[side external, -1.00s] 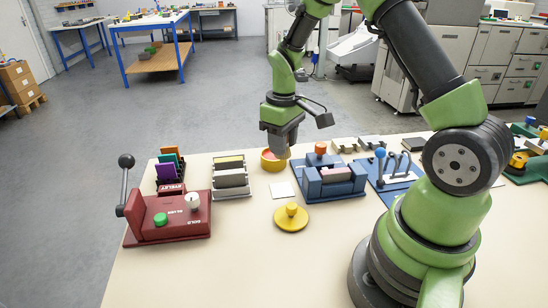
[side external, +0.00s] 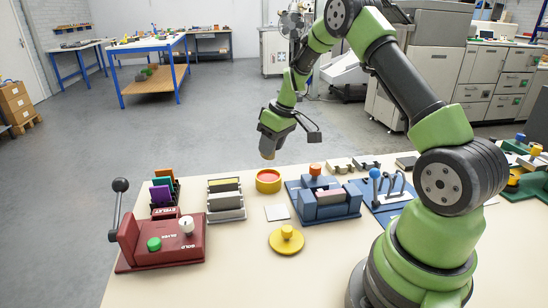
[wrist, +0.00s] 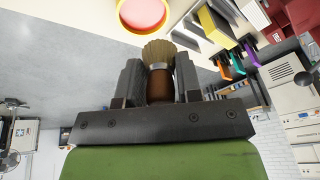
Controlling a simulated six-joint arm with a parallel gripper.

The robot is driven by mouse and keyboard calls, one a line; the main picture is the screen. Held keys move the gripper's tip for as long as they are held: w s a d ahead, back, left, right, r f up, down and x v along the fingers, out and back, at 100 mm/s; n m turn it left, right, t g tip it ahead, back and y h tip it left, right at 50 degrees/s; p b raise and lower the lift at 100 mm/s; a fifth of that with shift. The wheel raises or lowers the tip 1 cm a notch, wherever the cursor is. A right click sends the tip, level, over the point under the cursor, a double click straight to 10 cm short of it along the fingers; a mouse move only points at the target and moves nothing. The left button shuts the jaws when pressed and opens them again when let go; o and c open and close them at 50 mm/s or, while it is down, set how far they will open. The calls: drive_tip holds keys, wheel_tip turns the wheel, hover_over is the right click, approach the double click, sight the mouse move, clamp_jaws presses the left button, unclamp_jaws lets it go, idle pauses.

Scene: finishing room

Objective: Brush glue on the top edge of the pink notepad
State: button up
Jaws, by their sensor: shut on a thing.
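My gripper (side external: 268,146) is shut on a glue brush with a brown handle and tan bristles. The brush (wrist: 160,48) shows clearly between the fingers in the wrist view. In the side view it hangs above and behind the glue pot, clear of it. The yellow glue pot (side external: 268,188) with a red inside stands open on the table; it also shows in the wrist view (wrist: 122,20). The pink notepad (side external: 331,197) sits in a blue clamp (side external: 345,209); only a pale pink strip of it shows. Whether the bristles carry glue I cannot tell.
A yellow lid with a knob (side external: 286,240) and a white square (side external: 277,213) lie in front of the pot. A maroon eyelet press (side external: 165,248), coloured card rack (side external: 163,190) and grey block rack (side external: 226,204) stand left. A blue tool stand (side external: 388,203) is right.

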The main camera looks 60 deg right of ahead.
drive_tip(key=shift+w+d, duration=0.3)
drive_tip(key=shift+d, duration=0.25)
drive_tip(key=shift+w+d+f, duration=0.1)
drive_tip(key=shift+f, duration=2.8)
drive_tip(key=shift+f, duration=0.8)
drive_tip(key=shift+r, duration=3.55)
